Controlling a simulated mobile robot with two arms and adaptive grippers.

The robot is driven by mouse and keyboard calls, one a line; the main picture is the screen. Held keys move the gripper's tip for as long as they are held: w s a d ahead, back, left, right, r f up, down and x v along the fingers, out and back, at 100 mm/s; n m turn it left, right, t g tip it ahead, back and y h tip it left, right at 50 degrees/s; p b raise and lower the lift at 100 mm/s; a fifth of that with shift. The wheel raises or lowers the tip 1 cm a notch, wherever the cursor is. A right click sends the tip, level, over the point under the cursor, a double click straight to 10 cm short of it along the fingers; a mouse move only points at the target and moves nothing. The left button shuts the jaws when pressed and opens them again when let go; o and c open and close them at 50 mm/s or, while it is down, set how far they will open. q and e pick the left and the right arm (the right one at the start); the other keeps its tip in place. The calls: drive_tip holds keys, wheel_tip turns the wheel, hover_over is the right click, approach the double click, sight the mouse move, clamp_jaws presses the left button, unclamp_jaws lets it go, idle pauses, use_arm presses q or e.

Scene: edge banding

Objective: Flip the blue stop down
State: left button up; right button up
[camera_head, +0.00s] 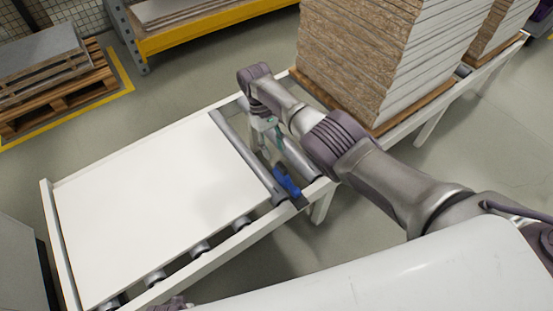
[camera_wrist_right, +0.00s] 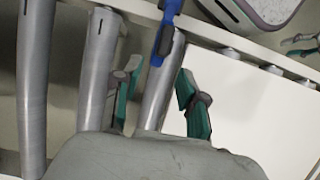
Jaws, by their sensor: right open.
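The blue stop (camera_head: 287,182) sits at the near end of the roller gap, beside the right end of the white panel (camera_head: 155,210). I cannot tell whether it is raised or lowered. My right gripper (camera_head: 268,128) is over the rollers, farther back than the stop, and partly hidden by its own wrist. In the right wrist view the blue stop (camera_wrist_right: 164,42) lies ahead of the open, empty fingers (camera_wrist_right: 160,95), apart from them. Part of my left gripper (camera_wrist_right: 303,45) shows at the right edge of that view; its opening is unclear.
The white conveyor frame (camera_head: 110,152) holds the panel and rollers. A tall stack of boards (camera_head: 350,60) stands right of the rollers, close to my right arm. A pallet with boards (camera_head: 50,85) and a yellow rack (camera_head: 200,32) are farther back.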

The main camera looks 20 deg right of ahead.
drive_tip(key=v, duration=0.5)
drive_tip(key=shift+f, duration=0.1)
idle(0.3)
